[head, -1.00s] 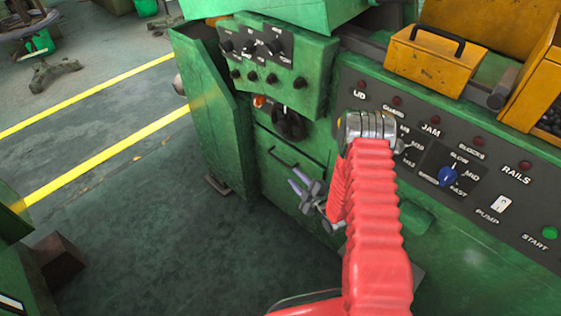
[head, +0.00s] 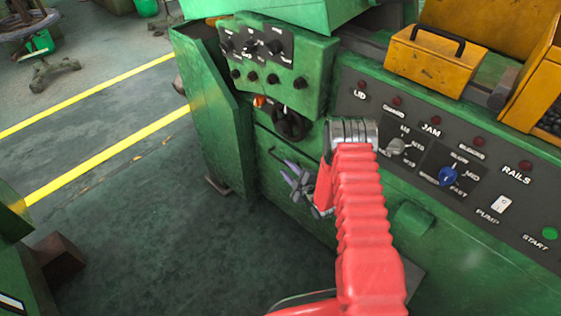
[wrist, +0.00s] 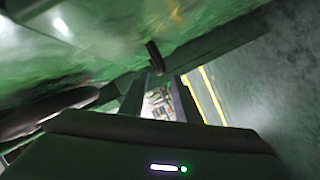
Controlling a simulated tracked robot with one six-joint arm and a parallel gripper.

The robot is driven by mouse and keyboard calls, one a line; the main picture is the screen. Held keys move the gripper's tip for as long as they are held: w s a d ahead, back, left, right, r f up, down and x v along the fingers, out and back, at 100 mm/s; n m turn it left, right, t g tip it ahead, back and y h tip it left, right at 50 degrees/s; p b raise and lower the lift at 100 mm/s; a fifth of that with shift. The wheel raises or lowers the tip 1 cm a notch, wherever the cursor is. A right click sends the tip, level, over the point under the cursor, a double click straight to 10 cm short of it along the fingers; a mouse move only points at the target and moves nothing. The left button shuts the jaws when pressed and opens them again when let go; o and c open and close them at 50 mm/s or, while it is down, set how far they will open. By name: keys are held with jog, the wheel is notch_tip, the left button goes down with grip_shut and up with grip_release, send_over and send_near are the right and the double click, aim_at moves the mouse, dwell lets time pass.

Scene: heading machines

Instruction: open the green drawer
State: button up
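The green drawer (head: 268,176) is a flat front panel low on the green machine, below the black rotary knob. It looks closed, flush with the machine. Its dark bar handle (head: 276,155) shows at the upper part, with its right end partly hidden by my gripper. My gripper (head: 294,178), with greyish-purple fingers, is at the end of my red arm, in front of the drawer and close to the handle. In the wrist view the two fingers of my gripper (wrist: 162,98) stand apart with nothing between them. I cannot tell whether they touch the handle.
A control box (head: 270,65) with knobs juts out above the drawer. An open green door panel (head: 215,125) stands left of it. A control panel (head: 470,175) with switches and lamps is to the right.

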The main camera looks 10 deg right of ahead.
aim_at(280, 161)
jog(key=shift+x, duration=3.5)
grip_shut()
jog(key=shift+s, duration=0.1)
